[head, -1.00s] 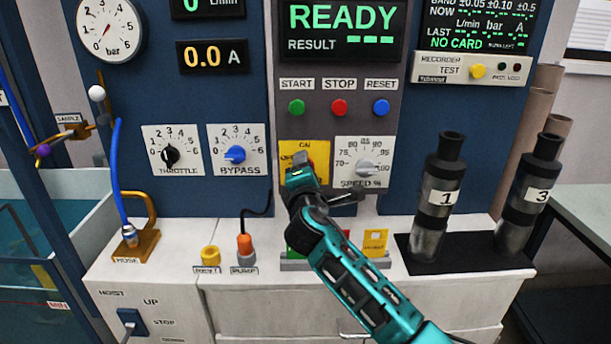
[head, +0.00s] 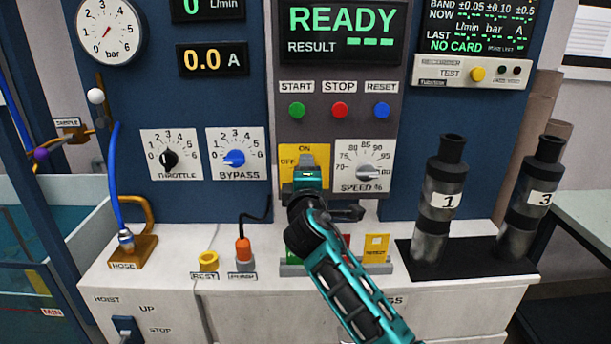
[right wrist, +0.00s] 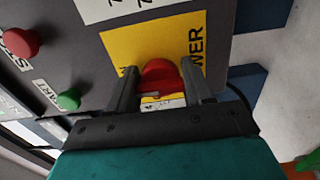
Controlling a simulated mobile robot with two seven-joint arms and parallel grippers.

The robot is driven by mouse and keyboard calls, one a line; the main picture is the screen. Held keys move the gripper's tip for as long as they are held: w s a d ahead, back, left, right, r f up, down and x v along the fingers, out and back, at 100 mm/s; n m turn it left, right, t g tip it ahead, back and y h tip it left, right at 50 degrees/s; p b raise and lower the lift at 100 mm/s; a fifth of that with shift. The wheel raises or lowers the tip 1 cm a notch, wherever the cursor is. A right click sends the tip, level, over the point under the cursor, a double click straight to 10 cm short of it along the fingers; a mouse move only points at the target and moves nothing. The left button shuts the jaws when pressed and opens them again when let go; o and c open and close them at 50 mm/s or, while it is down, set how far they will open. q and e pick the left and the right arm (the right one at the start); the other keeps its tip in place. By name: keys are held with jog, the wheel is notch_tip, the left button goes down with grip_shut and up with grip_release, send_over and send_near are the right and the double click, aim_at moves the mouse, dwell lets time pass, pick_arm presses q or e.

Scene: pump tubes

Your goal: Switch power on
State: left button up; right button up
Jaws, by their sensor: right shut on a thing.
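The power switch is a red knob (right wrist: 160,76) on a yellow plate (head: 290,152) with ON at the top and OFF at the left. My right gripper (head: 308,164) is at the plate in the head view and covers most of the knob. In the right wrist view its two dark fingers (right wrist: 158,72) stand on either side of the knob, shut on it. The way the knob points is hidden. My left gripper is not in view.
The SPEED dial (head: 368,172) sits close to the right of the plate. START (head: 297,110), STOP (head: 340,110) and RESET (head: 381,107) buttons are above. The display (head: 341,30) reads READY. Pump tubes 1 (head: 437,200) and 3 (head: 531,200) stand on the right.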

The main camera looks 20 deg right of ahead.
jog(key=shift+d, duration=0.2)
jog(key=o, duration=1)
jog(key=shift+o, duration=0.2)
jog(key=shift+s+a, duration=0.1)
jog(key=shift+s, duration=0.05)
jog(key=shift+s+a, duration=0.1)
jog(key=shift+s, duration=0.2)
jog(key=v, duration=1.2)
